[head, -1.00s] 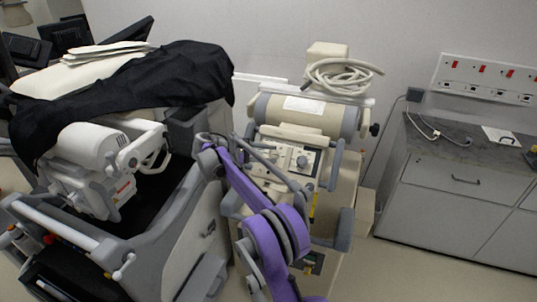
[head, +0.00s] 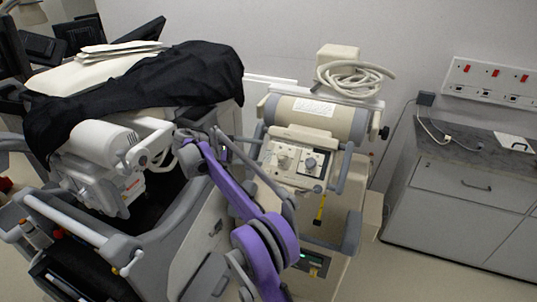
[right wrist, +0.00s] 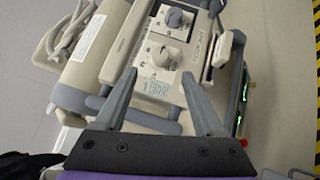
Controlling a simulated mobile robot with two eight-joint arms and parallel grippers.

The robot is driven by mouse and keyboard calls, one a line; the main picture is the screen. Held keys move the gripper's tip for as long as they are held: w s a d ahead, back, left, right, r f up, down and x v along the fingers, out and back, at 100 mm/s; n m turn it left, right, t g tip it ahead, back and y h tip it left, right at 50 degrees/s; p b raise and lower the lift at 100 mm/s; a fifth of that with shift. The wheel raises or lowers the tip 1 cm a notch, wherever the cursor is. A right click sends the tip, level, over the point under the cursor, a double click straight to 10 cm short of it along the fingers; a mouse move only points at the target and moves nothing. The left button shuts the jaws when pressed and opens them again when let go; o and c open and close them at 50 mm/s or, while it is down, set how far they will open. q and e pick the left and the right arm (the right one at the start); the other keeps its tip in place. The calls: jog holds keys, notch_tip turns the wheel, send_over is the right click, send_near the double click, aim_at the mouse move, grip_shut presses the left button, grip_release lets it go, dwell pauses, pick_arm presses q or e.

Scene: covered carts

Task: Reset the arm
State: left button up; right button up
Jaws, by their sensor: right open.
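My right gripper (head: 248,158) is at the upper end of my purple arm in the head view, to the left of the cream machine's control panel. In the right wrist view its two grey fingers (right wrist: 160,100) are spread apart, with nothing between them. They point toward the cream machine's knob panel (right wrist: 165,50), which lies beyond the fingertips. I see no contact, though the exact gap is hard to judge. My left gripper is not in view.
A cart under a black cloth (head: 140,90) stands at the left. The cream machine (head: 320,115) carries a coiled cable (head: 352,78). A grey cabinet (head: 465,195) is at the right. Bare floor (head: 400,275) lies in front of it.

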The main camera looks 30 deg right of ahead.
jog(key=shift+v, duration=1.15)
